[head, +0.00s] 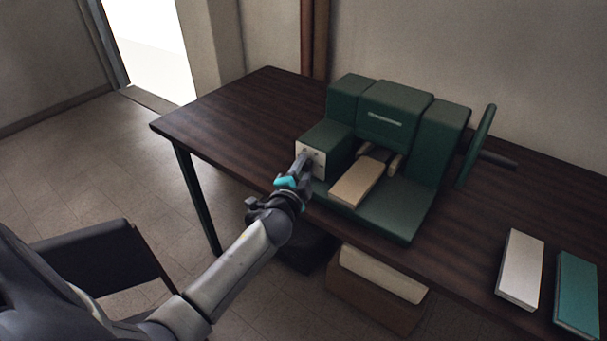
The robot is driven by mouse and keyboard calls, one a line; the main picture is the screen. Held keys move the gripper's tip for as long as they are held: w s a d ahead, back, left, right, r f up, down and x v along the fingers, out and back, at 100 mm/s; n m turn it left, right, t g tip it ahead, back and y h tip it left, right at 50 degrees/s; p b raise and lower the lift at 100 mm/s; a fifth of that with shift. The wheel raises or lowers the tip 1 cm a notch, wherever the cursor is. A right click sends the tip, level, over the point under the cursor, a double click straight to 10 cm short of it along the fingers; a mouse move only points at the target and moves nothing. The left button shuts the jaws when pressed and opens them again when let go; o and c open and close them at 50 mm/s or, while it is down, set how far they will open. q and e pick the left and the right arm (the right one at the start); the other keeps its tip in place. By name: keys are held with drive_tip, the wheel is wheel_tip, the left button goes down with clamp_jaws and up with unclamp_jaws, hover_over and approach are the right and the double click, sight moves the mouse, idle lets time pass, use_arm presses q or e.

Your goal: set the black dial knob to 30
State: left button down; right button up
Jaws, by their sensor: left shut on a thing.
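A dark green machine (395,113) stands on the dark wooden table. A pale dial plate (313,158) is on the front of its left block. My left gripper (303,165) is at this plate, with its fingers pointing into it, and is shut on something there. The black dial knob is hidden by the gripper, so its setting cannot be read. A pale block (358,184) lies on the machine's bed, right of the gripper. My right gripper is not in view.
A white book-like block (520,268) and a teal one (577,293) lie at the table's right. A box (375,290) is under the table (230,115), whose left part is clear.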

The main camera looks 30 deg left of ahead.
use_arm(q)
drive_tip(key=shift+m+b, duration=0.3)
idle(0.4)
drive_tip(key=c, duration=0.5)
unclamp_jaws()
drive_tip(key=v, duration=1.5)
drive_tip(key=shift+d+f+p, duration=0.15)
drive_tip(key=shift+f+p, duration=0.1)
drive_tip(key=shift+p, duration=0.2)
drive_tip(key=shift+s, duration=0.1)
